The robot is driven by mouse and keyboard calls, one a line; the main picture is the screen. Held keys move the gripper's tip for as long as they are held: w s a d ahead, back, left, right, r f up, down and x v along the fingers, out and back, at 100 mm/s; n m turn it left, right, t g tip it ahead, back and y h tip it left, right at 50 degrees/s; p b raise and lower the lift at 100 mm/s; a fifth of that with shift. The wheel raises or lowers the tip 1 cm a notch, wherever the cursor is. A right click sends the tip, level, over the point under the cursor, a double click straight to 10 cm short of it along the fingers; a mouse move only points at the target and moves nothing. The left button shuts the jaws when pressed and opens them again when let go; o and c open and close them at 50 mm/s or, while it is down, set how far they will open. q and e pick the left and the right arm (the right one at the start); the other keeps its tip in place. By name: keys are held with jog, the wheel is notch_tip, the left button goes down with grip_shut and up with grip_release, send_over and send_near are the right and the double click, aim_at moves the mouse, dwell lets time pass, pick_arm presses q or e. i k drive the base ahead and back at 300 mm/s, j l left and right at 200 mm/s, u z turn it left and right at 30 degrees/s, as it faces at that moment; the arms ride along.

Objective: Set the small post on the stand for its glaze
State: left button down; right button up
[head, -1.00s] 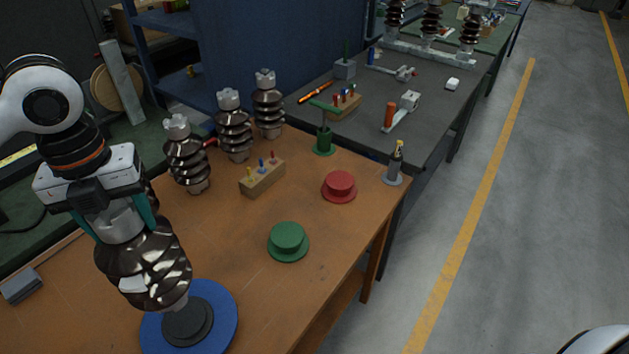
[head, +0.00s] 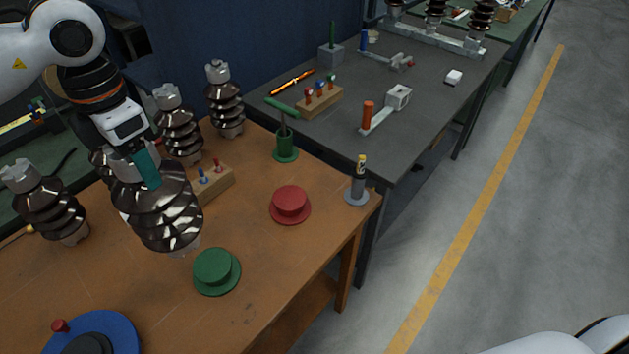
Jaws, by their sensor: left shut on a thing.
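My left gripper (head: 147,166) is shut on a dark, glossy ribbed post (head: 165,210) with a pale lower end. The post hangs slightly tilted, its lower end just up and left of the green stand (head: 216,270) in the picture; its height above the table is hard to tell. A red stand (head: 290,203) is farther back to the right. A blue stand (head: 110,331) with a dark centre is cut off at the lower left. All three stands look empty. My right gripper is out of view.
Similar ribbed posts stand at left (head: 48,208) and at the back (head: 178,125) (head: 225,102); another is partly hidden behind my arm. A wooden peg block (head: 217,185) is behind the held post.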

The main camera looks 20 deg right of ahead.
aim_at(289, 197)
jog(key=i+l, duration=0.15)
jog(key=l, duration=0.25)
jog(key=i+l, duration=0.1)
jog(key=l, duration=0.3)
jog(key=i+l, duration=0.15)
jog(key=l, duration=0.25)
